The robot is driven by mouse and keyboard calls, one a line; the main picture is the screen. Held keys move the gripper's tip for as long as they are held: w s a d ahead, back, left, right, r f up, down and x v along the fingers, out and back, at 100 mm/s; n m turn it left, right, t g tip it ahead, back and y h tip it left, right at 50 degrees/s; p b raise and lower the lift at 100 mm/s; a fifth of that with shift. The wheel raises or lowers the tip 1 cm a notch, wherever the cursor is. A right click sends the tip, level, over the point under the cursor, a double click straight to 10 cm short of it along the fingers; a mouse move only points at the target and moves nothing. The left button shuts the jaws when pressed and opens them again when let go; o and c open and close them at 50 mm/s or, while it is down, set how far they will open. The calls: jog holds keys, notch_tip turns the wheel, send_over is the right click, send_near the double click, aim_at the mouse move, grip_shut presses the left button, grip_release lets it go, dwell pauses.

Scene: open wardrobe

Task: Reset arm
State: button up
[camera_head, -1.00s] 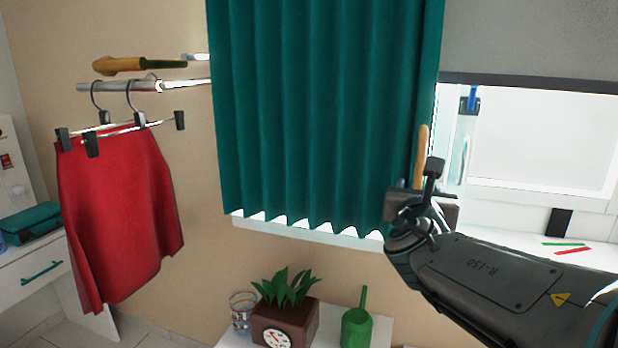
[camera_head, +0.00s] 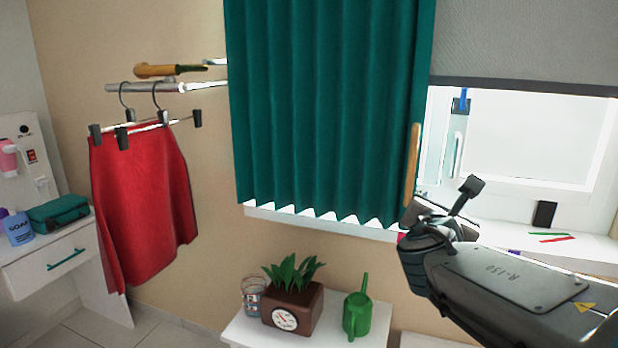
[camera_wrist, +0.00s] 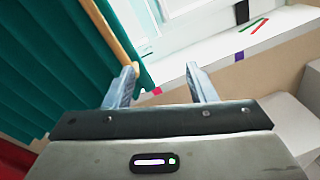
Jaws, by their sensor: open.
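My gripper (camera_wrist: 158,85) is open in the wrist view, its two fingers apart with nothing between them. In the head view my arm reaches in from the lower right, and my gripper (camera_head: 445,210) is at the right lower edge of the green curtain (camera_head: 325,110), its fingers partly hidden. A wooden rod (camera_head: 411,165) hangs along the curtain's right edge. In the wrist view the rod (camera_wrist: 112,35) ends close to the left finger; I cannot tell whether they touch.
A window sill (camera_head: 500,235) lies behind my gripper. A white table (camera_head: 245,325) below holds a planter (camera_head: 292,312) and a green watering can (camera_head: 357,312). A red skirt (camera_head: 143,205) hangs at the left. Free wall lies between skirt and curtain.

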jog(key=s+d+f+m+g+y+p, duration=0.15)
jog(key=s+f+m+g+p, duration=0.25)
jog(key=s+f+m+g, duration=0.9)
jog(key=s+a+f+m+y+p, duration=0.1)
jog(key=s+a+m+y+p, duration=0.2)
jog(key=s+a+m+y, duration=0.3)
jog(key=shift+s+a+f+m+t+p, duration=0.15)
jog(key=shift+s+a+m+t+p, duration=0.25)
jog(key=shift+a+m, duration=2.8)
jog(key=shift+s+d+m, duration=0.1)
jog(key=shift+d+m, duration=0.9)
